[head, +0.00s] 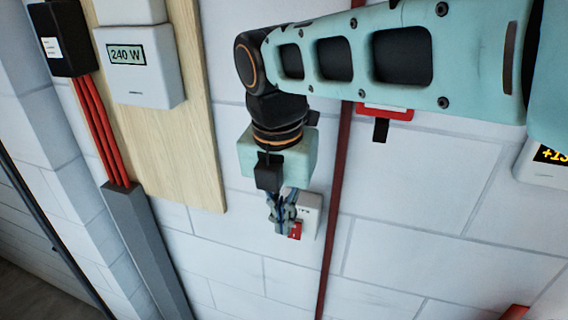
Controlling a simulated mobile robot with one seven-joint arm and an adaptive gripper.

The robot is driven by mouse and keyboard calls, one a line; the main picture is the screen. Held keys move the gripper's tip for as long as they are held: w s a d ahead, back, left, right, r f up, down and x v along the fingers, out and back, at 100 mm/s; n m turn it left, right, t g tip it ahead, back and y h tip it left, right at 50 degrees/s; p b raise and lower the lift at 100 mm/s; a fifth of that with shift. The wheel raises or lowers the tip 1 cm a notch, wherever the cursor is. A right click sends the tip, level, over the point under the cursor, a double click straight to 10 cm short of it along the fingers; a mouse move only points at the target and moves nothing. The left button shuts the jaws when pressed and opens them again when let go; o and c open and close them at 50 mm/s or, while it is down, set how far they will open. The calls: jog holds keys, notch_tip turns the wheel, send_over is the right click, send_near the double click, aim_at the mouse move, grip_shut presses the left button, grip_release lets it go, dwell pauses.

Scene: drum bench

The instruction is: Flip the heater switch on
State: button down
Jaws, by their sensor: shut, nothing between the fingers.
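A small white switch box (311,207) with a red part (296,231) at its lower edge is mounted on the white block wall. I take it to be the heater switch; its lettering is too small and covered to read. My gripper (283,226) is shut with nothing between its fingers. In the head view its fingertips overlap the left side of the box, close to the red part. I cannot tell whether they touch it. The fingers hide part of the box, and the switch position cannot be made out.
A dark red pipe (335,210) runs down the wall right of the box. A wooden board (185,120) carries a meter reading 240 W (140,65). Red cables (92,125) enter a grey duct (150,245). A red-framed fixture (385,113) and another display (545,165) are at right.

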aim_at(291, 233)
jog(key=shift+w+d+f+p, duration=0.25)
jog(key=shift+w+f, duration=0.55)
jog(key=shift+f, duration=0.7)
jog(key=shift+w+d+f+p, duration=0.1)
jog(key=shift+w+d+f, duration=0.2)
jog(key=shift+w+f, duration=0.85)
jog(key=shift+w+d+f+p, duration=0.2)
jog(key=shift+w+d+f, duration=0.15)
jog(key=shift+f, duration=1.55)
jog(key=shift+w+f+b, duration=0.2)
jog(key=shift+f+b, duration=0.05)
jog(key=shift+b, duration=0.25)
jog(key=shift+r, duration=0.2)
jog(key=shift+r+p, duration=0.1)
jog(key=shift+p, duration=0.2)
